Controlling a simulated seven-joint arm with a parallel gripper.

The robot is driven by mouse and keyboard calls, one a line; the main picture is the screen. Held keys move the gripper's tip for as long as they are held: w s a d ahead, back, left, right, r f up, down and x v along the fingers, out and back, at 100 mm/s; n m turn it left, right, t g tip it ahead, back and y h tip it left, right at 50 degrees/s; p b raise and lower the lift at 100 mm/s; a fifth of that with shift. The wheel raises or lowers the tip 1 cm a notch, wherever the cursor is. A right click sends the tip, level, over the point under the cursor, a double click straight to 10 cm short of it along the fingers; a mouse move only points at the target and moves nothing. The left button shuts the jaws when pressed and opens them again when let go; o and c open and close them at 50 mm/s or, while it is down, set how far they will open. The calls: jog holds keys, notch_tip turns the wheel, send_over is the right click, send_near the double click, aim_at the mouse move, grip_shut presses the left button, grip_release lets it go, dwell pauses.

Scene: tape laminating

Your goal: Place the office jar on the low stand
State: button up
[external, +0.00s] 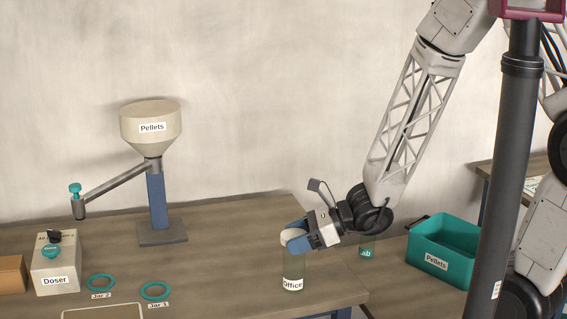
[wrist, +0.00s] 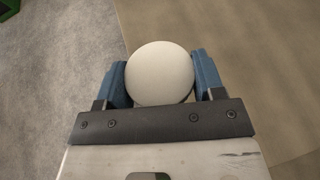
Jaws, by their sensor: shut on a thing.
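The office jar (external: 293,270) is a clear jar with a white lid and a label reading "Office". My gripper (external: 294,236) is shut on it near its lid, at the right end of the table. In the wrist view the round white lid (wrist: 160,72) sits between the two blue fingers of my gripper (wrist: 160,80). The jar looks upright. I cannot tell whether its bottom touches the table. I cannot make out a low stand for certain; a pale outlined shape (external: 103,311) shows at the bottom edge of the external view.
A teal Pellets bin (external: 442,248) is at the right. Teal rings for Jar 2 (external: 101,282) and Jar 1 (external: 155,291), a Doser box (external: 55,265) and a Pellets hopper (external: 151,127) are at the left. The middle table is clear.

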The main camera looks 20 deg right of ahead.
jog(key=w+d+m+t+h, duration=0.2)
jog(key=w+d+m+t, duration=0.1)
jog(key=d, duration=0.8)
jog(key=w+d+m+t+h, duration=0.3)
jog(key=w+d, duration=0.3)
jog(key=d, duration=0.5)
jog(key=shift+w+f+m+t, duration=0.2)
jog(key=shift+m+t, duration=0.5)
jog(key=shift+m, duration=0.1)
jog(key=shift+m+t+h, duration=0.5)
jog(key=shift+m+h, duration=0.3)
jog(key=d, duration=0.2)
jog(key=d+f, duration=0.1)
jog(key=d, duration=0.3)
jog(key=shift+s+d+f, duration=0.1)
jog(key=shift+s+f, duration=0.05)
jog(key=shift+s, duration=0.2)
jog(key=shift+n+g+y, duration=0.3)
jog(key=shift+n+y, duration=0.2)
jog(key=shift+y, duration=0.1)
jog(key=shift+s+d+f, duration=0.8)
jog(key=shift+s+f, duration=1.3)
jog(key=shift+s, duration=0.75)
jog(key=shift+s+d+f, duration=0.8)
jog(key=shift+s+f, duration=1.25)
jog(key=shift+s, duration=0.85)
jog(key=shift+s+d+f, duration=0.8)
jog(key=shift+s+f, duration=1.3)
jog(key=shift+s, duration=0.75)
jog(key=shift+w, duration=0.1)
